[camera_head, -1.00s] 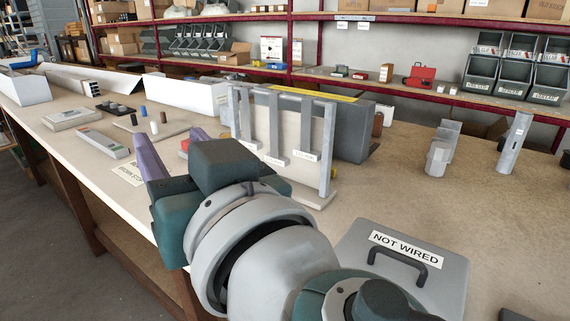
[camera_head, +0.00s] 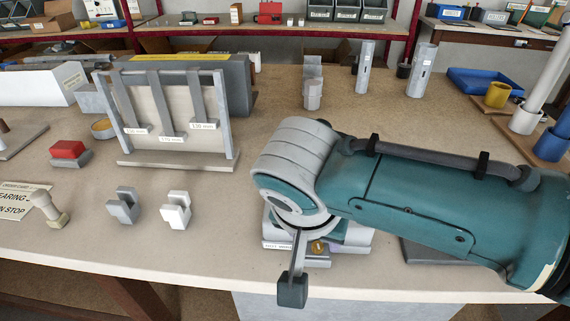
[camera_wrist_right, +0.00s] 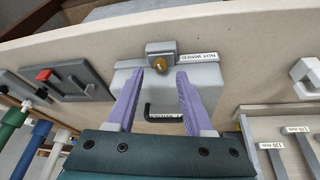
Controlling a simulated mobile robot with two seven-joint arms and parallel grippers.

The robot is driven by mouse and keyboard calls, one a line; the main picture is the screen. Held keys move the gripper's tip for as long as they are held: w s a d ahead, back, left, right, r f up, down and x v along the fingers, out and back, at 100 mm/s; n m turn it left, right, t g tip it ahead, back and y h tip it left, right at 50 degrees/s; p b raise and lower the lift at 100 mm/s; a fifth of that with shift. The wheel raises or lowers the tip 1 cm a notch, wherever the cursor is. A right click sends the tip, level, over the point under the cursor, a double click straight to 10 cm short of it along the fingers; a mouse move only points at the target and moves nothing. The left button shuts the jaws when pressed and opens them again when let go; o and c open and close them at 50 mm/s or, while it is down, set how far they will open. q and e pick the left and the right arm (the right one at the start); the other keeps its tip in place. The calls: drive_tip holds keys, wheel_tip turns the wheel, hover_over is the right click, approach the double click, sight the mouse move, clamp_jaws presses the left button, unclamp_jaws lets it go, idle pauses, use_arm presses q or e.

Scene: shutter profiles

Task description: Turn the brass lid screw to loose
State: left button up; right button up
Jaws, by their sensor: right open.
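The brass lid screw (camera_wrist_right: 160,65) shows in the right wrist view as a small round head on a grey block at the edge of the grey motor box (camera_wrist_right: 190,80). Its turn position is too small to read. My right gripper (camera_wrist_right: 161,74) is open, its two purple fingers spread over the box. In that picture the screw lies between the fingertips, with a gap on each side; I cannot tell the height gap. In the head view the brass screw (camera_head: 318,247) shows below my right wrist, which hides the fingers and much of the box. My left gripper is not in view.
A rack of hanging profiles (camera_head: 175,110) stands left of my right arm. A red block (camera_head: 68,150), two small pale brackets (camera_head: 176,210) and a knob (camera_head: 48,208) lie left. Steel posts (camera_head: 422,70) and a blue tray (camera_head: 485,82) stand at the back right.

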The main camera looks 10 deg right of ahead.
sight(317, 246)
drive_tip(key=shift+b+x, duration=0.55)
drive_tip(key=shift+x, duration=1)
drive_tip(key=shift+c, duration=0.4)
clamp_jaws()
